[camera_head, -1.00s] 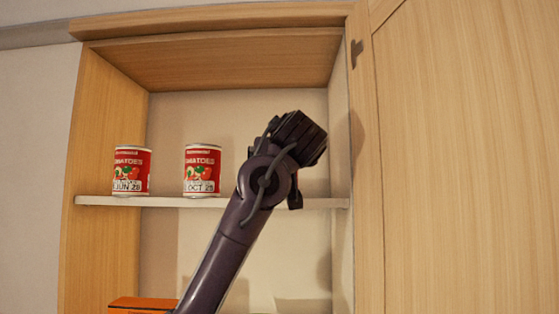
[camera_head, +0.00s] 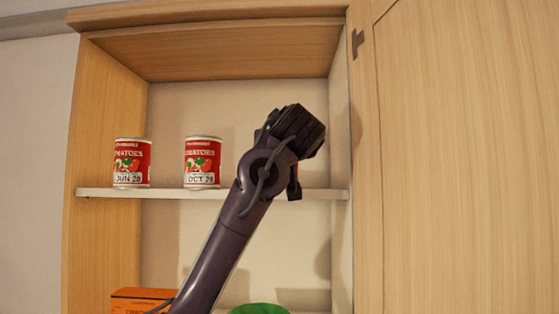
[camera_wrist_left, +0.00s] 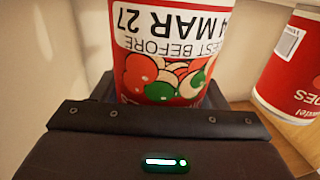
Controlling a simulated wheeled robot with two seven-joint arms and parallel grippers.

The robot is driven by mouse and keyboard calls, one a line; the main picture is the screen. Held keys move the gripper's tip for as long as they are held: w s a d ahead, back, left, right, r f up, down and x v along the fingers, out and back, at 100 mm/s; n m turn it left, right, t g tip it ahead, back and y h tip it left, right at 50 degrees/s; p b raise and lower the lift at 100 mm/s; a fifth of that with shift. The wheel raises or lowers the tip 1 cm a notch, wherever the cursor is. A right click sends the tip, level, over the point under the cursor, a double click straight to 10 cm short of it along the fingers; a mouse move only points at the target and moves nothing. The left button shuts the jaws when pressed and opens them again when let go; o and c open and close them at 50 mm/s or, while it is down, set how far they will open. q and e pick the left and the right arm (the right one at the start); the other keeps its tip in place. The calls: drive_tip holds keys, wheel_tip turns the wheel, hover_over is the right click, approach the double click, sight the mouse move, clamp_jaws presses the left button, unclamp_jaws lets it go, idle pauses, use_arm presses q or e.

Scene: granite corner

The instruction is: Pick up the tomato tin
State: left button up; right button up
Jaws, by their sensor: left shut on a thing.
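Two red tomato tins stand upright on the shelf in the head view, one marked JUN 28 (camera_head: 131,163) at the left and one marked OCT 28 (camera_head: 202,163) nearer the middle. My left gripper (camera_head: 293,190) is at the shelf's right end, largely hidden by its own wrist. In the left wrist view it is shut on a tomato tin marked MAR 27 (camera_wrist_left: 168,48), whose label appears upside down. Only a red sliver of this tin (camera_head: 295,173) shows beside the wrist in the head view. Whether it touches the shelf is hidden. My right gripper is out of view.
The white shelf (camera_head: 160,193) sits inside a wooden cabinet. The cabinet side wall and a wooden door (camera_head: 460,150) are close on the right. An orange box (camera_head: 140,298) and a green thing (camera_head: 258,309) are below. Another red tin (camera_wrist_left: 292,75) is at right in the wrist view.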

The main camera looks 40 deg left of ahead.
use_arm(q)
drive_tip(key=shift+r, duration=0.15)
drive_tip(key=shift+a+r, duration=0.1)
drive_tip(key=shift+r, duration=0.5)
wheel_tip(320, 180, up, 7)
drive_tip(key=shift+r+b, duration=0.15)
drive_tip(key=shift+b, duration=0.2)
drive_tip(key=shift+r, duration=0.65)
